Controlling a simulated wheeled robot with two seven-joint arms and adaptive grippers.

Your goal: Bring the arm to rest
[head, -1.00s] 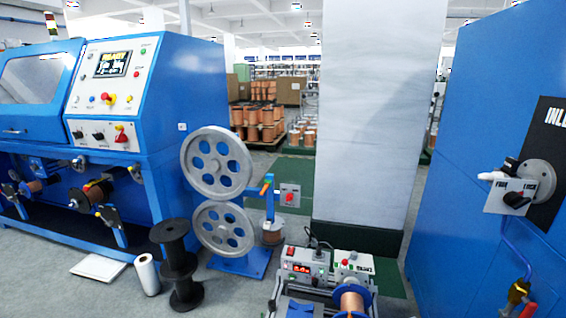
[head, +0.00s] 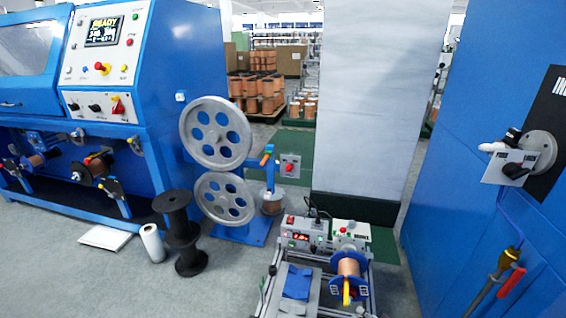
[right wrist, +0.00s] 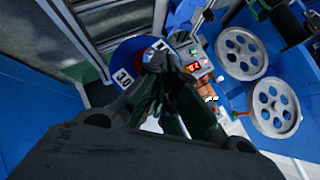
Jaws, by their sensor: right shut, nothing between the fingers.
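The two grey tension pulleys stand one above the other on a blue stand in the head view: the upper pulley (head: 205,152) and the lower pulley (head: 220,216). They also show at the right of the right wrist view, as one wheel (right wrist: 233,68) and another (right wrist: 264,121). Neither gripper shows in the head view.
A blue machine (head: 180,100) stands at the left and a blue cabinet (head: 450,170) at the right. A black spool (head: 180,250), a white roll (head: 151,243) and a winder with a copper spool (head: 348,267) stand low in front. A pale column (head: 365,100) rises behind.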

